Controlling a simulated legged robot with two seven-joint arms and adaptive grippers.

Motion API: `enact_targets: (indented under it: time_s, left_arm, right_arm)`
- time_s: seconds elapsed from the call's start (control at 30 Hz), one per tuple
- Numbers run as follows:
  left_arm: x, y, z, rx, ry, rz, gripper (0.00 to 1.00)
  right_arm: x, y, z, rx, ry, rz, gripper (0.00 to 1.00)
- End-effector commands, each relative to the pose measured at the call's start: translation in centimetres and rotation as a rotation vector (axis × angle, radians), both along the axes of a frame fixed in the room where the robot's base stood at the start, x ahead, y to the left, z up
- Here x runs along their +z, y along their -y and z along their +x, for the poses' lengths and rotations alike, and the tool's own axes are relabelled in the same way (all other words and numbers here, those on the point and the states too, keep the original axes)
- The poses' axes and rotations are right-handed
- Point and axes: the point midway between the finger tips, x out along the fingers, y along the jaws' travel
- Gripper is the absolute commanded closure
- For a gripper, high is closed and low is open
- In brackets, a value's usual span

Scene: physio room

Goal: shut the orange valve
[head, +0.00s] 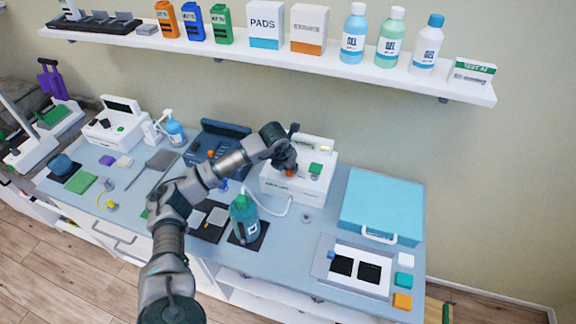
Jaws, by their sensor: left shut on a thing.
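The orange valve (291,173) is a small orange piece on the front of a white machine (305,188) on the bench. My left gripper (289,169) reaches it from the upper left and is shut on it, hiding most of it. How far the valve is turned cannot be told. My right gripper is not in view.
A green-blue bottle (244,220) stands in front, with a white hose beside it. A turquoise case (382,207) lies to the right, and a dark blue device (216,141) stands behind my arm. A wall shelf (300,62) with boxes and bottles runs above the bench.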

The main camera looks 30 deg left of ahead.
Motion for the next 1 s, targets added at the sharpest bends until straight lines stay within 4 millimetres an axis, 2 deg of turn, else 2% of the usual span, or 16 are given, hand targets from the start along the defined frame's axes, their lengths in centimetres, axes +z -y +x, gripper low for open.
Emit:
enact_targets:
  time_s: [0.03,0.4,0.97,1.0]
  left_arm:
    - [0.57,0.00,0.31,0.032,0.016,-0.001,1.00]
    - [0.42,-0.09,0.23,0.193,0.013,-0.002,1.00]
    - [0.15,-0.12,0.03,0.220,0.004,0.000,1.00]
    - [0.14,-0.12,0.01,0.220,0.004,0.000,0.65]
  right_arm:
    - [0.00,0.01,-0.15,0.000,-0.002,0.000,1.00]
    - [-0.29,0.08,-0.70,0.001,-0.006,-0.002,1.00]
    - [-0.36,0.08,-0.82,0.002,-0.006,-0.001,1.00]
    - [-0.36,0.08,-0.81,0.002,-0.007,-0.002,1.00]
